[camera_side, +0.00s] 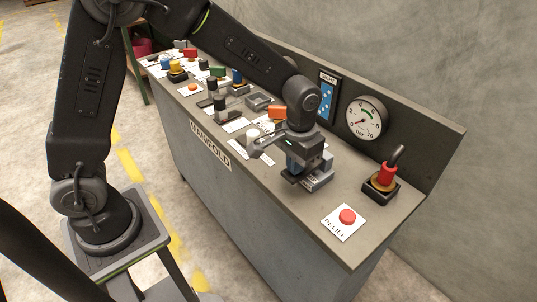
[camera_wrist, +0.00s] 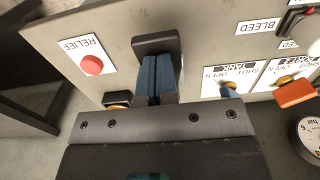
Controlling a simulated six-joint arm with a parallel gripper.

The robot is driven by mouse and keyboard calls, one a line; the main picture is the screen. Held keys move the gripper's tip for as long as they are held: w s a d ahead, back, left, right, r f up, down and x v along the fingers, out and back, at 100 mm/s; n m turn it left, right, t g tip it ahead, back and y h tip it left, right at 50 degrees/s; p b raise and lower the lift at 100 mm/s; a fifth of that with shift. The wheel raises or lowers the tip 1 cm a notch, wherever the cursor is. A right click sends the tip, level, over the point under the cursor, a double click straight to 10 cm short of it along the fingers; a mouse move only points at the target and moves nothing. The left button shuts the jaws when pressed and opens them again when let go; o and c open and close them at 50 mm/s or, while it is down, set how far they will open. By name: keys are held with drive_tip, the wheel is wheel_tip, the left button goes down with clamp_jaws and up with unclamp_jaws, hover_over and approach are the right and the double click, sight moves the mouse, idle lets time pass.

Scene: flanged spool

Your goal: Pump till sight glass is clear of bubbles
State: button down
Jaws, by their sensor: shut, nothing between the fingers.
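The sight glass (camera_side: 327,97) is a blue panel on the console's back wall, with several white bubble-like spots in it. My gripper (camera_side: 296,166) is low over the right part of the console, to the left of the relief button. Its blue fingers (camera_wrist: 156,78) are together with nothing between them. A dark block (camera_wrist: 155,43) is at the fingertips in the wrist view; a grey block (camera_side: 318,181) shows beneath my gripper from the side. I cannot tell whether the fingers touch it. No pump label is readable. The block is partly hidden by my gripper.
A red relief button (camera_side: 347,216) is near the front right; it also shows in the wrist view (camera_wrist: 92,64). A round bar gauge (camera_side: 366,118) is on the back wall. An orange handle (camera_side: 277,112) and several valves are left.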

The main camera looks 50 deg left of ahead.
drive_tip(key=shift+f, duration=1)
drive_tip(key=shift+r, duration=4.05)
drive_tip(key=shift+r, duration=0.1)
drive_tip(key=s+a+r+t, duration=0.2)
drive_tip(key=s+a+r, duration=0.2)
drive_tip(key=s, duration=0.5)
drive_tip(key=s+a+r+t, duration=0.3)
drive_tip(key=s+a+r, duration=0.2)
drive_tip(key=s, duration=0.4)
drive_tip(key=shift+s+r+t, duration=0.15)
drive_tip(key=shift+s+t, duration=0.1)
drive_tip(key=shift+t, duration=0.05)
drive_tip(key=shift+d, duration=0.1)
